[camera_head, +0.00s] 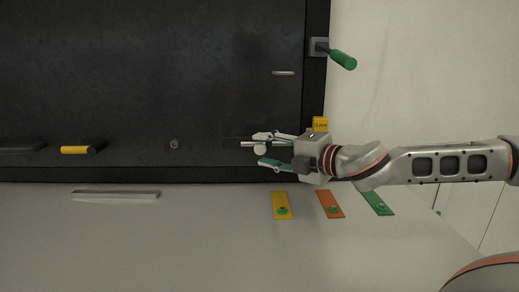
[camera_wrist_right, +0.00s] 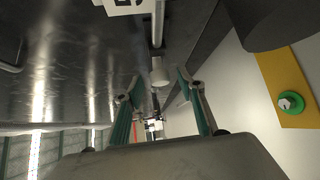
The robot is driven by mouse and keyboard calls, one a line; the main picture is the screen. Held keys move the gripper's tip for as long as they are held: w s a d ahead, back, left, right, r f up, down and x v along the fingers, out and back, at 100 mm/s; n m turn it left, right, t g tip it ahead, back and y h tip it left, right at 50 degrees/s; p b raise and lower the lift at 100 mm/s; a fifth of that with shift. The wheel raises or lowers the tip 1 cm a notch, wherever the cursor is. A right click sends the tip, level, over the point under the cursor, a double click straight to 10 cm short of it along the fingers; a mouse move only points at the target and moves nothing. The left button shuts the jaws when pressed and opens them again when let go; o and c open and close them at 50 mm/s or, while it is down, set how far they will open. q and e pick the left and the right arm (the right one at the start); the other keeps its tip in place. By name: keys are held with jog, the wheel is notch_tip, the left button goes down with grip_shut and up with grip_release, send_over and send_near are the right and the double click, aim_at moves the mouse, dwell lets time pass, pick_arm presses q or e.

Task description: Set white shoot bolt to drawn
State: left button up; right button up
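The white shoot bolt shows in the head view as a pale round knob (camera_head: 260,150) on a short rod, at the lower right of the dark panel. In the right wrist view its white knob (camera_wrist_right: 160,72) hangs from a rod (camera_wrist_right: 158,22) at top centre. My right gripper (camera_head: 261,151) is open, its two fingers on either side of the knob. In the right wrist view the right gripper (camera_wrist_right: 158,77) shows gaps between both fingers and the knob. The knob's far side is hidden. My left gripper is not in view.
Yellow (camera_head: 281,205), orange (camera_head: 329,204) and green (camera_head: 378,202) plates lie below. A grey bar (camera_head: 115,195) is at lower left.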

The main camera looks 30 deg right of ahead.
jog(key=shift+w+f, duration=0.15)
jog(key=shift+w, duration=0.3)
jog(key=shift+w+b, duration=0.3)
jog(key=shift+w, duration=0.1)
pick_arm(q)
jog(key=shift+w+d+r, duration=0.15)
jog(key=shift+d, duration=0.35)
pick_arm(e)
jog(key=shift+w+a, duration=0.3)
jog(key=shift+w, duration=0.05)
jog(key=shift+c, duration=0.3)
